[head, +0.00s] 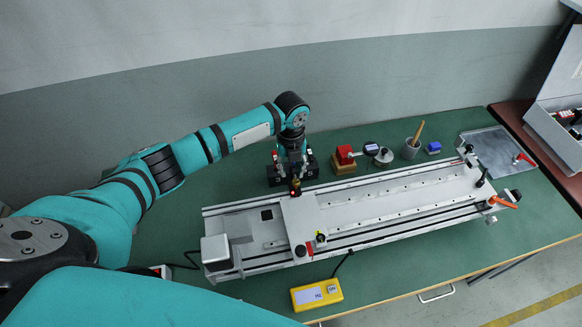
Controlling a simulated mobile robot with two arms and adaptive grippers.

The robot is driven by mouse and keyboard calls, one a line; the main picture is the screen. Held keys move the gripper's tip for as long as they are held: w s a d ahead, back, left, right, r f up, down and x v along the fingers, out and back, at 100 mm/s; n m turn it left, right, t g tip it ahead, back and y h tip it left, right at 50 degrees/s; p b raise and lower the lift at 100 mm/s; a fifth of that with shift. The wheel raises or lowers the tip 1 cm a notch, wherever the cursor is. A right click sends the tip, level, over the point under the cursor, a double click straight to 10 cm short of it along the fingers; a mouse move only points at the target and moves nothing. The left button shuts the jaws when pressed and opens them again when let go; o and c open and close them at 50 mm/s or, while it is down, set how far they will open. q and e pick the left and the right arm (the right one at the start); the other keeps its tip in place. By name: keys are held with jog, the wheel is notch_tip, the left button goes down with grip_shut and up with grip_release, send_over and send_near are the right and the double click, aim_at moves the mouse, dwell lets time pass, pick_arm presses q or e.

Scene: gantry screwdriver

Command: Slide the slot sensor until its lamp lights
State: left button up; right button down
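My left gripper (292,165) points down at the back edge of the gantry, above or in front of a dark block (314,170). Its fingertips are small and dark, so I cannot tell if they are open or shut, or whether they touch anything. The gantry (400,200) is a long grey rail unit with a pale carriage plate (302,217) across its left part. A small dark and brass piece (295,187) sits at the plate's back end, just below the gripper. I cannot tell which small part is the slot sensor, and no lit lamp is clear. My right gripper is not in view.
A yellow handheld box (316,294) with a cable lies in front of the gantry. Behind it stand a red-topped block (345,158), a dial gauge (383,155), a grey cup (410,149) and a blue block (433,148). A grey tray (497,150) lies at right.

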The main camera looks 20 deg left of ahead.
aim_at(291, 170)
pick_arm(q)
notch_tip(291, 170, up, 12)
dwell(0.5)
dwell(0.4)
